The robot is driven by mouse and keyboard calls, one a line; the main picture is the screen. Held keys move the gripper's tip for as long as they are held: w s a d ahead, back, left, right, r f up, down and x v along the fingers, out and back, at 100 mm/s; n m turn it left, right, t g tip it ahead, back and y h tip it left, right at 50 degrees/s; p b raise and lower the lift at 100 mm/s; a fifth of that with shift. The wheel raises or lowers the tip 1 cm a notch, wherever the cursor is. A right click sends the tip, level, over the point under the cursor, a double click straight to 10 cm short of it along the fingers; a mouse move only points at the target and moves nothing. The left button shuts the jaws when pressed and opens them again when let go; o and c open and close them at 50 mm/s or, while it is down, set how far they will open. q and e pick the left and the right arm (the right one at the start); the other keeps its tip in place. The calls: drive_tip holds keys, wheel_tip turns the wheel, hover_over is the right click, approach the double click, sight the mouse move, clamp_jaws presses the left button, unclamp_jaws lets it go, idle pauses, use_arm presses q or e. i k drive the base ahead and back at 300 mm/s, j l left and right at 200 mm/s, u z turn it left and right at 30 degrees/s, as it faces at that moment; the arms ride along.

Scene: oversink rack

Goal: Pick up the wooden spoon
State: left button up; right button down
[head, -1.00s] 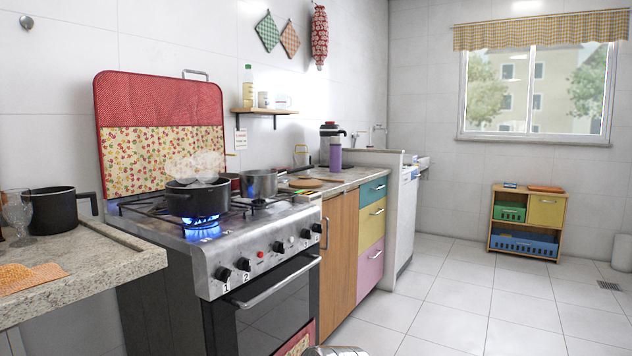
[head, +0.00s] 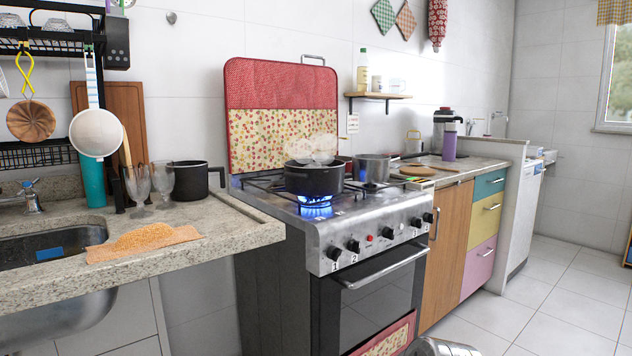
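I cannot clearly make out a wooden spoon. A thin light-wood stick (head: 126,148) stands upright behind the white strainer under the rack at the left; its lower end is hidden and I cannot tell whether it is a spoon handle.
The black rack (head: 60,40) hangs above the sink (head: 40,248). Two glasses (head: 140,185) and a dark pot (head: 190,181) stand on the stone counter (head: 240,232). A steaming pot (head: 314,181) sits over a lit burner. A rounded metallic object (head: 440,347) is at the bottom edge.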

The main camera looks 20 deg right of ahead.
sight(452, 170)
drive_tip(key=u, duration=0.65)
drive_tip(key=l+u, duration=0.4)
drive_tip(key=k+l+u, duration=0.15)
drive_tip(key=l+u, duration=0.3)
drive_tip(key=k+l+u, duration=0.15)
drive_tip(key=l+u, duration=0.25)
drive_tip(key=k+l+u, duration=0.25)
drive_tip(key=l+u, duration=0.2)
drive_tip(key=k+l+u, duration=0.6)
drive_tip(key=u, duration=0.25)
drive_tip(key=k+l+u, duration=0.1)
drive_tip(key=k+u, duration=0.35)
